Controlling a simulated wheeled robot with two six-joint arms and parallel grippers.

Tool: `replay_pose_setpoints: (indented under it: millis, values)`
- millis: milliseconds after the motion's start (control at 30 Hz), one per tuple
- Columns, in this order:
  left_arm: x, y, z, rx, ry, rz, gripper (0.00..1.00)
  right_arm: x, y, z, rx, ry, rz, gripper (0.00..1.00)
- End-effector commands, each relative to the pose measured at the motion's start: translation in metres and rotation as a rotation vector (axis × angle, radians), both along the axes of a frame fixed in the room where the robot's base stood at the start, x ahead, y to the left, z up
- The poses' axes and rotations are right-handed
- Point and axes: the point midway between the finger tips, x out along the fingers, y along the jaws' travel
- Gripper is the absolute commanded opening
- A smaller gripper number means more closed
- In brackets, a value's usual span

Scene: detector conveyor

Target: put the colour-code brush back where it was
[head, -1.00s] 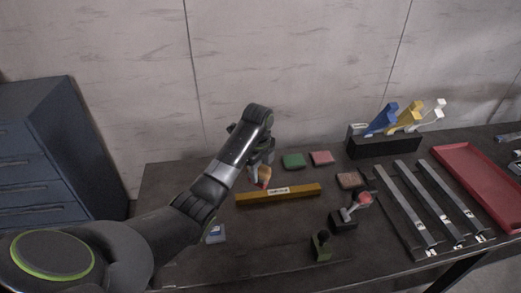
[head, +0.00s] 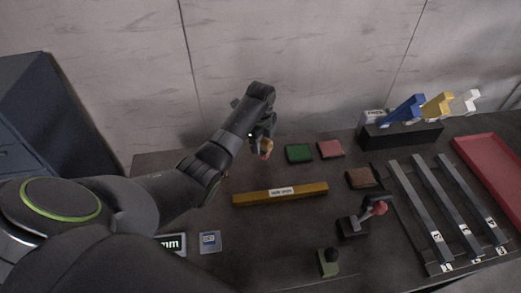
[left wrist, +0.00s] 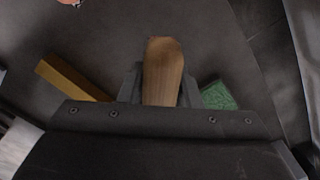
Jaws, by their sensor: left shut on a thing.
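My left gripper (head: 266,140) is shut on a wooden-handled piece, which I take to be the colour-code brush (head: 266,149). It is tan with a reddish lower end and is held above the far part of the table, behind the yellow bar. In the left wrist view the wooden handle (left wrist: 163,72) stands between the two fingers (left wrist: 160,88); its other end is hidden there. A black rack (head: 402,134) at the back right holds blue, yellow and white tools. My right gripper is not in view.
The yellow bar (head: 280,194) lies mid-table. Green (head: 299,153), pink (head: 331,149) and brown (head: 362,178) pads lie to its right. A dark stand with a red ball (head: 379,208), a green block with a black knob (head: 328,262), metal rails (head: 419,202) and a red tray (head: 490,160) are further right.

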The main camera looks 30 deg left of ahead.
Motion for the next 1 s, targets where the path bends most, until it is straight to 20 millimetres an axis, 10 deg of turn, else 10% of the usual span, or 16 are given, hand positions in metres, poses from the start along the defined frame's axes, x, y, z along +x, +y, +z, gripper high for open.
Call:
replay_pose_setpoints:
  millis: [667,700,800,1000]
  values:
    - [0.000,0.000,-0.041,0.000,0.000,0.000,0.09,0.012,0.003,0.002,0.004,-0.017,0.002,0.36]
    - [0.000,0.000,-0.041,0.000,0.000,0.000,0.32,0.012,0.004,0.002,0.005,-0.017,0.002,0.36]
    - [0.000,0.000,-0.041,0.000,0.000,0.000,0.45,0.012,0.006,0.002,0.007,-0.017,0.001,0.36]
    - [0.000,0.000,-0.040,0.000,0.000,0.000,0.52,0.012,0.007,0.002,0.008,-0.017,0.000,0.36]
